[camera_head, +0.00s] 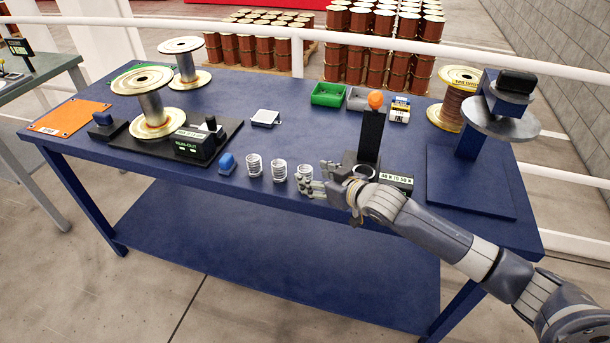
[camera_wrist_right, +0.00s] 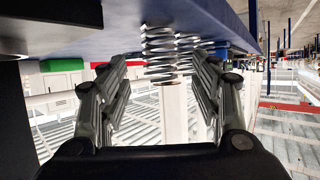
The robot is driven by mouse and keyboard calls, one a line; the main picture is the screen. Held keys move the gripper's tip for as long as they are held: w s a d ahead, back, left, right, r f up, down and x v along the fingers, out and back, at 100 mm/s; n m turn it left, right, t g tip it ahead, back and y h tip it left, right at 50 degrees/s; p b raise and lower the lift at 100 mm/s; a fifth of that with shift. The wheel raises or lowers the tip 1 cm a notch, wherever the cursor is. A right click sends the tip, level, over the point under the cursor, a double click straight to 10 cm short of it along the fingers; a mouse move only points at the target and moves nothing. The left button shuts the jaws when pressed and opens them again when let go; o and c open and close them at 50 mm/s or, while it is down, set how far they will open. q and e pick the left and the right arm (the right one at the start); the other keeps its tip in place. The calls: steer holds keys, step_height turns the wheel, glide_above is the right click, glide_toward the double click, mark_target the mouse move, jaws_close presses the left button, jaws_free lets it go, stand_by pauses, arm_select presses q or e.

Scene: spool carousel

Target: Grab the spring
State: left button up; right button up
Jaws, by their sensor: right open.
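Several coil springs stand in a short row along the front edge of the blue table: a left spring (camera_head: 254,165), a middle spring (camera_head: 279,170) and a right spring (camera_head: 304,174). My right gripper (camera_head: 313,180) is just at the right side of the right spring, its fingers pointing left. In the right wrist view, where the table is at the top, the open fingers (camera_wrist_right: 158,78) have the near spring (camera_wrist_right: 160,58) in line between their tips. Another spring (camera_wrist_right: 188,42) shows partly behind it. I cannot tell whether a finger touches the spring. My left gripper is not in view.
A black post with an orange knob (camera_head: 375,100) stands just behind my right gripper. Spools (camera_head: 152,110), a green bin (camera_head: 327,94) and a disc stand (camera_head: 501,122) are farther off. The middle of the blue table (camera_head: 285,135) is clear.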

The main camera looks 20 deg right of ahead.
mark_target(310, 175)
steer(key=shift+p+x, duration=0.75)
steer(key=shift+x, duration=2)
steer(key=c, duration=1.2)
